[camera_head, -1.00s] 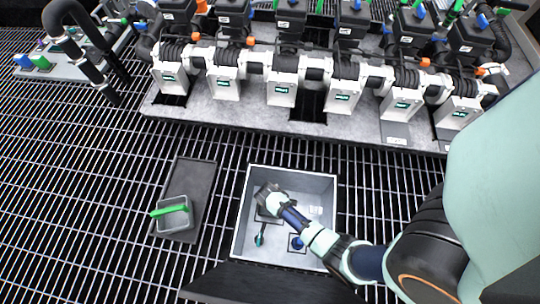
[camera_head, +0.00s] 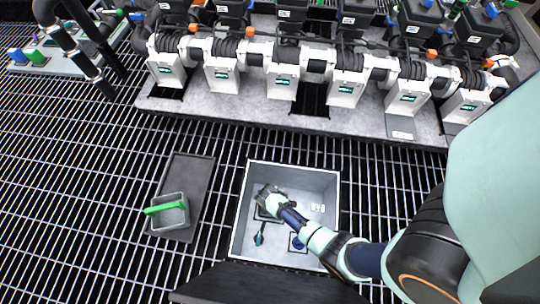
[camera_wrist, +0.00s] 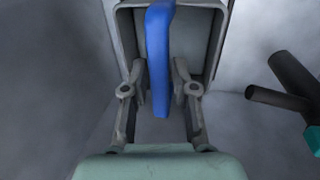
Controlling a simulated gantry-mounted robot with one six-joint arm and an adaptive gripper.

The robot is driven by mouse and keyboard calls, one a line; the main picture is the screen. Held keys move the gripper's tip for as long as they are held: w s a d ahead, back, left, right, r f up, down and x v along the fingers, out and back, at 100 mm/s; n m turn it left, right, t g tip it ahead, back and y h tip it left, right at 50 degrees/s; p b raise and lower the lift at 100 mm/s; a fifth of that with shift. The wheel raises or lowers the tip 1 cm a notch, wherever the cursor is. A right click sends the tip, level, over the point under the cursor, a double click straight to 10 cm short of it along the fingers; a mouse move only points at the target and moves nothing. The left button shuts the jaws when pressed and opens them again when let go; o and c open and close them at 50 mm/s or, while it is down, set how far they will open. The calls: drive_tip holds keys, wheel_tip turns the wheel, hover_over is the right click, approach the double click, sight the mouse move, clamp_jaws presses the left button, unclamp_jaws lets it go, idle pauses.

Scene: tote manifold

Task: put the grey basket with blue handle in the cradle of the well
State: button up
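The grey basket with the blue handle (camera_wrist: 160,50) shows in the wrist view, its open top facing me and the blue handle running down the middle. My gripper (camera_wrist: 158,72) has one finger on each side of the handle, with narrow gaps visible between fingers and handle. In the head view my gripper (camera_head: 268,196) is down inside the grey open-topped well (camera_head: 334,200), in its left part. There the basket is mostly hidden by my gripper. I cannot make out the cradle for certain; dark square outlines show on the well floor.
A dark-and-teal tool (camera_head: 260,234) and a blue item (camera_head: 297,242) are on the well floor. A grey basket with a green handle (camera_head: 170,215) sits on a dark tray (camera_head: 190,172) to the left. A row of white-and-black manifold units (camera_head: 285,82) stands behind. Open grating surrounds the well.

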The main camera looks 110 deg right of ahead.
drive_tip(key=shift+o, duration=0.2)
wheel_tip(320, 180, up, 12)
drive_tip(key=w+a+p, duration=0.1)
drive_tip(key=a+p, duration=0.1)
drive_tip(key=p, duration=0.5)
drive_tip(key=shift+p, duration=0.4)
